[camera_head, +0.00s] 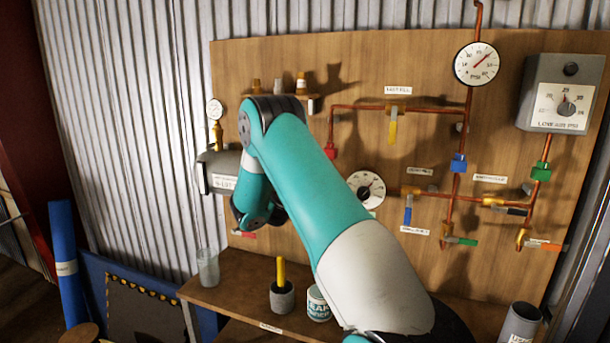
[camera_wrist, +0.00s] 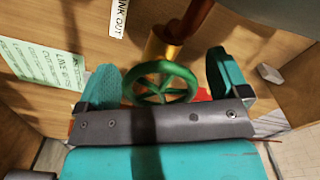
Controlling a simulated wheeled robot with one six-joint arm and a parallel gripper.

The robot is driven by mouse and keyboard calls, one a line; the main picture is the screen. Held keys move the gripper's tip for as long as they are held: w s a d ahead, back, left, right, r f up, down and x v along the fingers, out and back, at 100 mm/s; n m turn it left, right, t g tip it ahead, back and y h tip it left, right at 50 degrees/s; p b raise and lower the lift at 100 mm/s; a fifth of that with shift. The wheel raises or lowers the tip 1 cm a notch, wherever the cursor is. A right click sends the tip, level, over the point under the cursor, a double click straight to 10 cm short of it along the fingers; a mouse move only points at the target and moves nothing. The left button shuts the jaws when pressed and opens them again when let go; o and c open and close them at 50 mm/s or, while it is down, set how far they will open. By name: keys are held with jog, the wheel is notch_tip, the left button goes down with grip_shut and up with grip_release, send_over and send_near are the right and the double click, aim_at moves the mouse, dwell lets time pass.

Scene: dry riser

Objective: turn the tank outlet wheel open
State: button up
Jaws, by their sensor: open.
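The tank outlet wheel (camera_wrist: 160,84) is a small green spoked handwheel on a brass valve body (camera_wrist: 160,48). A copper pipe (camera_wrist: 196,16) runs up from the valve. My gripper (camera_wrist: 163,68) is open in the wrist view, with one teal finger on each side of the wheel. I cannot tell whether either finger touches the rim. A white label (camera_wrist: 118,18) beside the valve reads "NK OUT", its start cut off. In the head view my arm hides the wheel and the fingers.
A wooden panel (camera_head: 440,60) carries copper pipes, a large gauge (camera_head: 477,64), a mid gauge (camera_head: 366,188), a grey pressure box (camera_head: 562,95) and several coloured levers. A shelf (camera_head: 240,294) below holds a glass (camera_head: 208,268), a grey pot (camera_head: 282,298) and a white tub (camera_head: 318,304). A green note (camera_wrist: 42,76) lies left of the wheel.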

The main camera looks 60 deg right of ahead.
jog(key=shift+w+d, duration=0.1)
jog(key=shift+d, duration=0.3)
jog(key=c, duration=0.9)
jog(key=shift+f+n+b, duration=0.25)
jog(key=shift+n+b, duration=0.05)
jog(key=shift+b, duration=0.5)
jog(key=shift+r+n+b, duration=0.2)
jog(key=shift+n+b, duration=0.25)
jog(key=shift+n, duration=0.05)
jog(key=o, duration=0.9)
jog(key=shift+a, duration=0.1)
